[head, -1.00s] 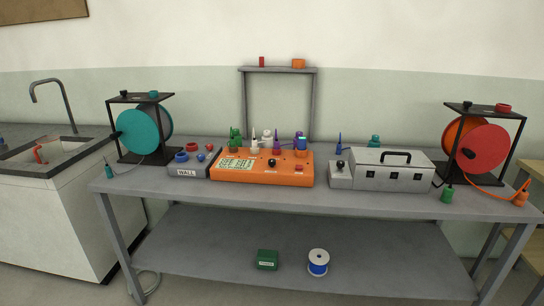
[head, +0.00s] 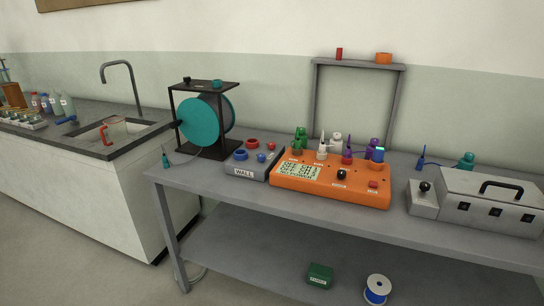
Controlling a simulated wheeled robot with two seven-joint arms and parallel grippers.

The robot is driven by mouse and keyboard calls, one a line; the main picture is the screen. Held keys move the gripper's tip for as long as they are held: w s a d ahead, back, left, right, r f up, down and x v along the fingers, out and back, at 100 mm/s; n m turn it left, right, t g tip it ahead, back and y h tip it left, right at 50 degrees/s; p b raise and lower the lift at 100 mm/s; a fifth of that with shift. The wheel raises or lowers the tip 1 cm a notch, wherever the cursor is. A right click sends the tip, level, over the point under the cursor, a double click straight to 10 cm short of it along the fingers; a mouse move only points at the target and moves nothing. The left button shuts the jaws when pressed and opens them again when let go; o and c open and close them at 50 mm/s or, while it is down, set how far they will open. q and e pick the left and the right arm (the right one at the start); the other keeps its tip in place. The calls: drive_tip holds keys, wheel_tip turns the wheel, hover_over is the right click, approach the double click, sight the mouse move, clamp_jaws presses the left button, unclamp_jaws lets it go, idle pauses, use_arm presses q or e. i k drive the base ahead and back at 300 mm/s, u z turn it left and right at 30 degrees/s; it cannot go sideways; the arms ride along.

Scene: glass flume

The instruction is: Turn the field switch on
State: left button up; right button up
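No switch can be read as the field switch, because the small labels are too blurred. An orange panel box (head: 330,182) on the bench carries a black knob (head: 342,174) and a red switch or button (head: 373,184). A grey case (head: 492,203) at the right has a black-knobbed lever (head: 424,187) on a small block at its left end and several dark fittings on its front. A grey box marked WALL (head: 246,166) holds red and blue round parts. Neither of my grippers is in view.
A grey bench (head: 225,187) bears these boxes and a teal reel in a black frame (head: 204,122). A grey arch (head: 398,95) stands behind. A green box (head: 319,276) and a blue-white spool (head: 377,290) lie below. A sink counter (head: 85,170) stands left.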

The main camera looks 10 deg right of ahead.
sight(341, 175)
drive_tip(key=u, duration=0.4)
drive_tip(key=i, duration=0.85)
drive_tip(key=z, duration=0.45)
drive_tip(key=i, duration=0.65)
drive_tip(key=z, duration=0.55)
